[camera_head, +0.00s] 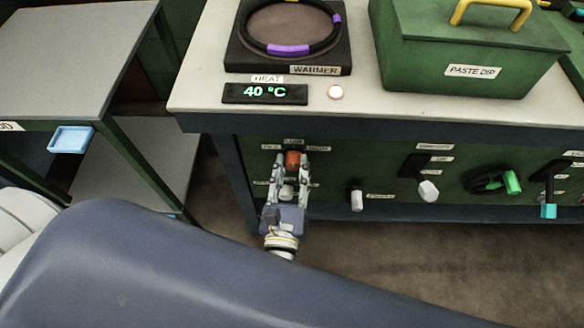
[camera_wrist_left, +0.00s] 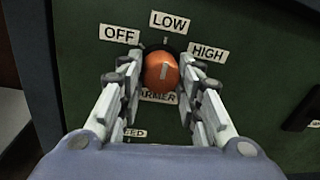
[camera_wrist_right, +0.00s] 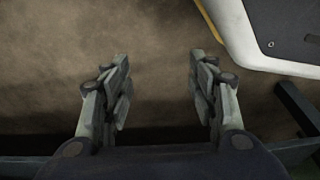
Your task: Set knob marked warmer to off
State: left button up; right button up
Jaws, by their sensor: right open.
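The orange warmer knob (camera_wrist_left: 161,73) is on the green front panel, with OFF (camera_wrist_left: 119,33) at its upper left, LOW (camera_wrist_left: 169,22) above and HIGH (camera_wrist_left: 207,52) at its upper right. Its pale pointer mark stands about upright, toward LOW. The label below it is partly hidden and reads "...RMER". My left gripper (camera_wrist_left: 162,80) has one finger on each side of the knob, closed in against it. The knob (camera_head: 292,160) also shows between the left fingers in the head view. My right gripper (camera_wrist_right: 159,75) is open and empty above the floor.
The bench top holds the warmer plate (camera_head: 242,55) with a black ring, a display (camera_head: 264,94) reading 40 °C and a green paste dip box (camera_head: 465,50). More controls, including a white knob (camera_head: 428,190), line the panel to the right. A side table (camera_head: 70,60) stands left.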

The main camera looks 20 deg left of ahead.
jog(key=shift+w, duration=0.1)
pick_arm(q)
jog(key=n+b, duration=0.3)
jog(key=n, duration=0.2)
jog(key=shift+f+b, duration=0.2)
jog(key=shift+b, duration=0.1)
jog(key=n+b, duration=0.3)
jog(key=n, duration=0.2)
jog(key=shift+t+y, duration=0.4)
jog(key=shift+r, duration=0.1)
jog(key=shift+n, duration=0.3)
pick_arm(e)
jog(key=w+r+t, duration=0.1)
jog(key=w+r, duration=0.2)
jog(key=r, duration=1.9)
jog(key=shift+w+r, duration=0.15)
jog(key=shift+r, duration=0.2)
jog(key=shift+a, duration=0.1)
pick_arm(q)
jog(key=o, duration=1.1)
jog(key=shift+c, duration=0.2)
